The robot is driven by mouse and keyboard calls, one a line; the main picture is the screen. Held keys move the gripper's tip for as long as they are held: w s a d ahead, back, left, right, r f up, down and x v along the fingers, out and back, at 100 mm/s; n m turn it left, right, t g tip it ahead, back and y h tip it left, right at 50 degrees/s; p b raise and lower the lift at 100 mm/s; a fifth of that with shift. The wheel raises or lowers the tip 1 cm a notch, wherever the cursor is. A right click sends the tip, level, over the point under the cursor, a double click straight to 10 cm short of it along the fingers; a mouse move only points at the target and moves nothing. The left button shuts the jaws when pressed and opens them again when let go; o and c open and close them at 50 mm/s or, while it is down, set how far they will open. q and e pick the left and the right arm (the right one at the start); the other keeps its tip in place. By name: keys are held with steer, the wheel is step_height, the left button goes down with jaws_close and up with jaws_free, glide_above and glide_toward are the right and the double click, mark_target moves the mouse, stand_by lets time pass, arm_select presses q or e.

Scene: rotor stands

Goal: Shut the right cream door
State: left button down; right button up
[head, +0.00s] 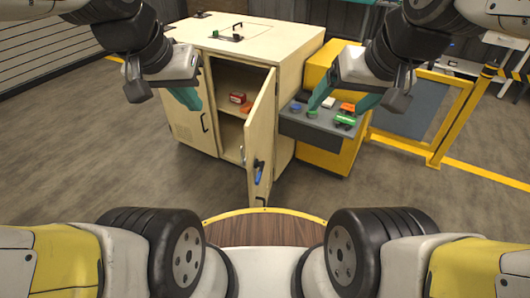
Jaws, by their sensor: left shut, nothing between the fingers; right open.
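The right cream door (260,138) stands open on the cream cabinet (292,60), swung out toward me, with its hinge side at the cabinet's right edge. A dark handle with a blue part (259,172) sits on its outer portion. My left gripper (190,100) is shut and empty, in front of the cabinet's left door (196,125), which looks closed. My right gripper (340,103) is open and empty, to the right of the open door, over the grey tray. Neither gripper visibly touches the open door.
Inside the cabinet, a red box (237,98) and an orange item stand on a shelf (229,111). A yellow unit (327,158) with a grey tray (306,127) of small coloured parts stands close right of the door. A yellow barrier (447,128) is farther right. Floor in front is clear.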

arm_select(q)
steer(key=w+d+f+m+g+y, duration=0.2)
steer(key=w+d+f+m+y, duration=0.1)
steer(key=w+d+f+m, duration=0.65)
steer(key=w+d+f+m+g+y, duration=0.25)
steer(key=w+d+f+m, duration=0.45)
steer(key=f, duration=0.6)
steer(key=d+f+m, duration=0.2)
steer(key=d+f, duration=0.3)
steer(key=f, duration=0.8)
steer(key=w+a+f, duration=0.2)
steer(key=a+f, duration=0.5)
steer(key=f, duration=0.2)
steer(key=shift+w+f+y, duration=0.2)
steer(key=shift+w+y, duration=0.05)
steer(key=shift+y, duration=0.1)
steer(key=shift+a+m, duration=0.15)
steer(key=shift+m, duration=0.1)
